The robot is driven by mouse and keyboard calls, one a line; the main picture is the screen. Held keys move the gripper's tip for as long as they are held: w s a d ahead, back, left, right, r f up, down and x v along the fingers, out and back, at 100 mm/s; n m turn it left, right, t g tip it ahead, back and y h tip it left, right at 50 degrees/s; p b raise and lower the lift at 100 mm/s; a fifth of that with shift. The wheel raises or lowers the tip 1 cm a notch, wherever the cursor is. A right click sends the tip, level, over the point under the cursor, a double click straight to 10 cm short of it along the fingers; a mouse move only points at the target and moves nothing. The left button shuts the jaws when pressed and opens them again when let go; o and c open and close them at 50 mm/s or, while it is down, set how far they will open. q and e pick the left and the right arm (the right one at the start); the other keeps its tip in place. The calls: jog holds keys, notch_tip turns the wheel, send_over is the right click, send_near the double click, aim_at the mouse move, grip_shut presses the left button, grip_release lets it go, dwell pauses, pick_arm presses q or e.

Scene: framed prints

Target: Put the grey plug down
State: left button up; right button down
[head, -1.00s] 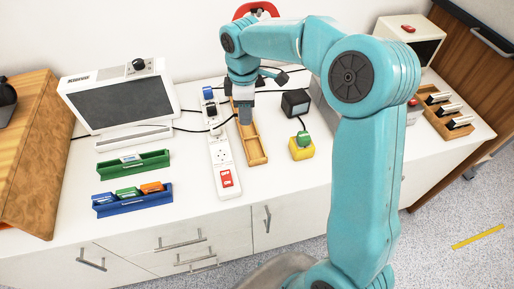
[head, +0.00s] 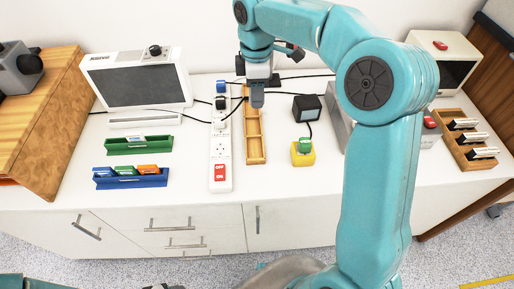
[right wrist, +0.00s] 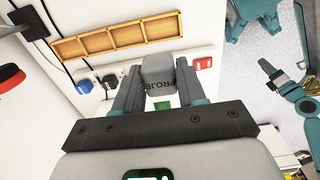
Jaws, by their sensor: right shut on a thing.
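The grey plug (right wrist: 158,72), with dark lettering on its face, is between the fingers of my right gripper (right wrist: 155,88) in the right wrist view. My right gripper (head: 257,88) is shut on it. In the head view the grey plug (head: 257,99) shows below the fingers, in front of the far part of a narrow wooden tray (head: 255,158). Whether it touches the tray cannot be told. The tray's visible near compartments are empty. A dark part at the head view's bottom edge may be my left gripper (head: 165,287); its jaws cannot be made out.
A white power strip (head: 220,178) with a red switch, a blue plug (head: 221,87) and a black plug (head: 221,102) lies left of the tray. A yellow block with a green top (head: 303,152) and a black box (head: 306,108) stand right. Cables run behind.

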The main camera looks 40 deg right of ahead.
jog(key=shift+a+f, duration=0.1)
jog(key=shift+f, duration=0.1)
jog(key=b, duration=0.2)
send_over(255, 148)
notch_tip(255, 148, down, 14)
jog(key=shift+a+f, duration=0.1)
notch_tip(255, 148, down, 4)
jog(key=shift+s+f, duration=0.1)
jog(key=shift+f, duration=0.45)
jog(key=c, duration=0.9)
grip_release()
jog(key=shift+f, duration=0.15)
